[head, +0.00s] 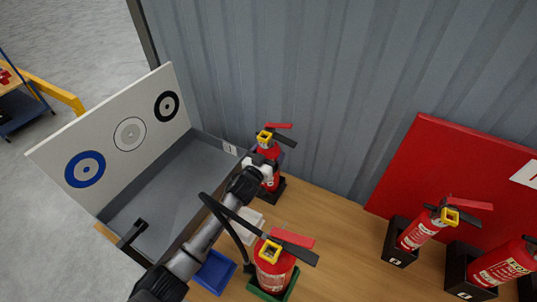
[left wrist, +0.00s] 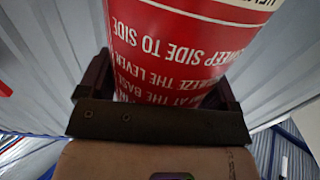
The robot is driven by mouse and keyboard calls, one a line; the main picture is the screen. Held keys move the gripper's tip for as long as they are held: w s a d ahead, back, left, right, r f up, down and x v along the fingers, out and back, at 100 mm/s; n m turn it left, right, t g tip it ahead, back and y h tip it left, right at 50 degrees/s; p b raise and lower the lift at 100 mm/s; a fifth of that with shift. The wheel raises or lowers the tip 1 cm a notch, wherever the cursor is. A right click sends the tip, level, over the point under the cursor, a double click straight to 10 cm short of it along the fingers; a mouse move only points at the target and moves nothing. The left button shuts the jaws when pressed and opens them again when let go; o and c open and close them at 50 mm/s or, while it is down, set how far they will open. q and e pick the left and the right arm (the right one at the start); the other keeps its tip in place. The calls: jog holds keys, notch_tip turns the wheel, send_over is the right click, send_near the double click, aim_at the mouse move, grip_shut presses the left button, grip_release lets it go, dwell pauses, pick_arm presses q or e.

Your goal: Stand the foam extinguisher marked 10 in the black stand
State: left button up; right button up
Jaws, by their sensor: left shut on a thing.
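A red extinguisher (head: 269,152) with a black lever, a red handle and a yellow ring is upright near the metal wall. My left gripper (head: 262,168) is shut on its body. In the left wrist view, my left gripper (left wrist: 160,95) has its jaws on both sides of the red body (left wrist: 185,45) with white printed text. The black stand (head: 277,190) is directly under this extinguisher, whose base is at or inside it; I cannot tell whether it rests fully. The marking 10 is not readable. My right gripper is out of view.
Another extinguisher (head: 273,268) stands in a green stand (head: 262,292) at the front. A blue tray (head: 214,271) lies beside it. Extinguishers (head: 418,232) in black stands (head: 399,243) stand right, before a red board (head: 440,160). A grey tray with a white target board (head: 110,140) is left.

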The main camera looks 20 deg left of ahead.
pick_arm(q)
jog(key=shift+w+r, duration=0.1)
jog(key=shift+r, duration=0.35)
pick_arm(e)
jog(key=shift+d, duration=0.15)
pick_arm(q)
jog(key=shift+f+b, duration=0.55)
jog(key=shift+f, duration=0.25)
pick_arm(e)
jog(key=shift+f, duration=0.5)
pick_arm(q)
jog(key=o, duration=1)
jog(key=shift+o, duration=0.9)
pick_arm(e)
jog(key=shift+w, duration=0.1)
pick_arm(q)
jog(key=shift+f, duration=0.6)
jog(key=s+a+p, duration=0.2)
jog(key=s, duration=1.1)
jog(key=shift+s+r, duration=0.25)
jog(key=shift+r, duration=0.2)
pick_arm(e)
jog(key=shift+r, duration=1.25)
